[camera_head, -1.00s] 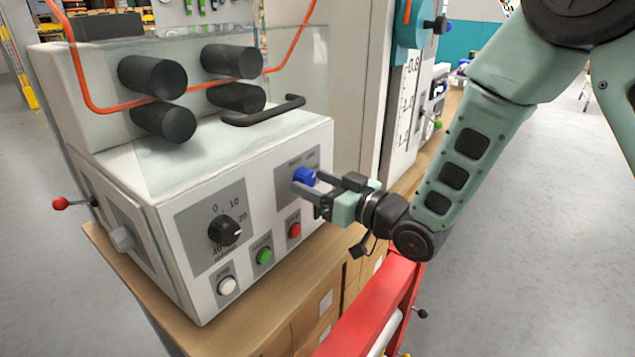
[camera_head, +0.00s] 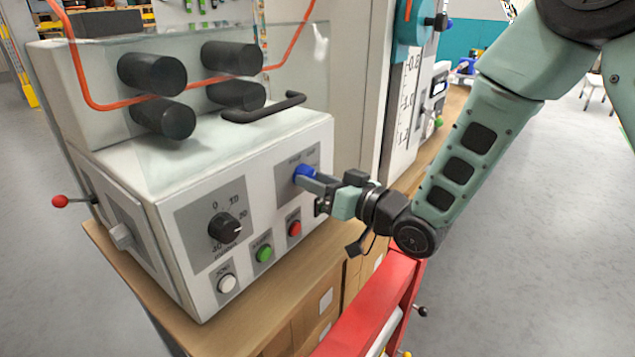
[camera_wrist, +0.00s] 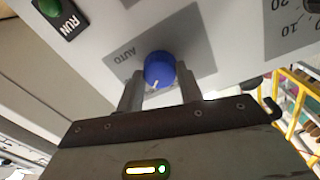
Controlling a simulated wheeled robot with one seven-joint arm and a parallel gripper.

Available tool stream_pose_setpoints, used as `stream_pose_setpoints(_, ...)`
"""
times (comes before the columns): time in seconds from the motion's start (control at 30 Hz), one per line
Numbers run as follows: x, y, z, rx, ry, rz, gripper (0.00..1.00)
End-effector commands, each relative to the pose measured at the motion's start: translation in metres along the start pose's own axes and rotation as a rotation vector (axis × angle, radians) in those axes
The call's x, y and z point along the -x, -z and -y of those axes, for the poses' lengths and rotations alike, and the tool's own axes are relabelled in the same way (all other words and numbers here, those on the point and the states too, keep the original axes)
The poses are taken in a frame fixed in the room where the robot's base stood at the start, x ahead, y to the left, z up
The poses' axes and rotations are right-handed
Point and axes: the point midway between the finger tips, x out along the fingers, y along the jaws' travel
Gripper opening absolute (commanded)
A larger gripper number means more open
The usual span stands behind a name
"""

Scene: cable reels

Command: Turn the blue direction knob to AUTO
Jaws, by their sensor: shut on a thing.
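The blue direction knob (camera_head: 305,174) sits on a grey plate on the front of the white machine (camera_head: 180,215). It also shows in the wrist view (camera_wrist: 160,66), with its white pointer mark aimed down toward my gripper and slightly left. The word AUTO is printed left of the knob there; the other label is hidden. My gripper (camera_head: 313,183) reaches in from the right, its fingers on either side of the knob. In the wrist view my gripper (camera_wrist: 160,90) is shut on the knob.
Below the knob are a red button (camera_head: 295,228), a green button (camera_head: 264,253) and a white button (camera_head: 227,284). A black dial (camera_head: 225,228) is to the left. A black handle (camera_head: 263,108) is above. A red frame (camera_head: 375,310) stands below my wrist.

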Motion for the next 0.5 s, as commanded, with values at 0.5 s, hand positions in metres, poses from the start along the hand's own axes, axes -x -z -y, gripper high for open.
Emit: stream_pose_setpoints(0.5, 0.0007, 0.0018, -0.0012, -0.482, -0.005, 0.018, 0.13)
